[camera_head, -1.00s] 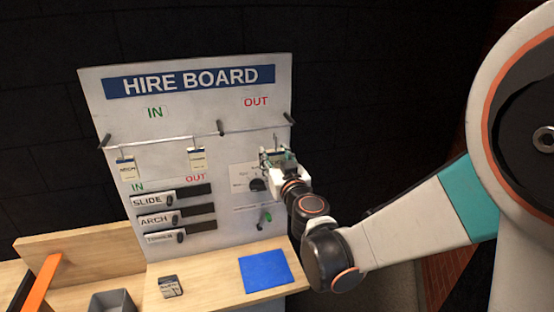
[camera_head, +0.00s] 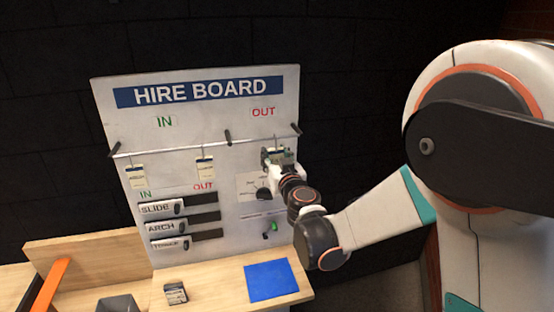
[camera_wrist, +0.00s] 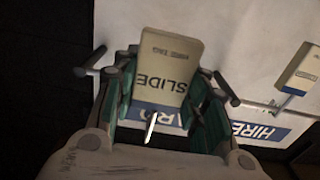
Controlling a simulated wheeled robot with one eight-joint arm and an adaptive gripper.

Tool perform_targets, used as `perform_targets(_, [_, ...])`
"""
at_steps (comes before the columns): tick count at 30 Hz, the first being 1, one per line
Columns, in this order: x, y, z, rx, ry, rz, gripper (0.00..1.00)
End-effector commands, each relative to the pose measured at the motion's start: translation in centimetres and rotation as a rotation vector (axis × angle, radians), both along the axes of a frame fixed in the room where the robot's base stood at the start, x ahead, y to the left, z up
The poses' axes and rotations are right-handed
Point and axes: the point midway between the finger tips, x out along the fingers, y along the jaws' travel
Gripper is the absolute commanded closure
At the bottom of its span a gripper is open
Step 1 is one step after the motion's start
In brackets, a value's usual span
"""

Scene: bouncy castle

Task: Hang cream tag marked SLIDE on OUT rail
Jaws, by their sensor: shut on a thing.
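The cream SLIDE tag (camera_wrist: 165,68) is between the green fingers of my gripper (camera_wrist: 160,92) in the wrist view, its lettering upside down there. My gripper is shut on it. In the head view my gripper (camera_head: 278,158) is at the board's right side, just below the right, OUT part of the rail (camera_head: 262,138). A thin hook seems to reach up from the tag to the rail. I cannot tell whether it is over the rail or only in front of it. The red OUT label (camera_head: 263,112) is above.
Two cream tags hang on the left part of the rail, one far left (camera_head: 136,177) and one near the middle peg (camera_head: 205,168). Dark pegs stick out along it, including a right end peg (camera_head: 296,129).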

Motion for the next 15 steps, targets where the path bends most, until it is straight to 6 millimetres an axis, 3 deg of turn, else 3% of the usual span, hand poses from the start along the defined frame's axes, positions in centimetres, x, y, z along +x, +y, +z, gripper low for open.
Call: perform_targets(15, [3.6,1.0,0.1,0.000,0.000,0.000,0.83])
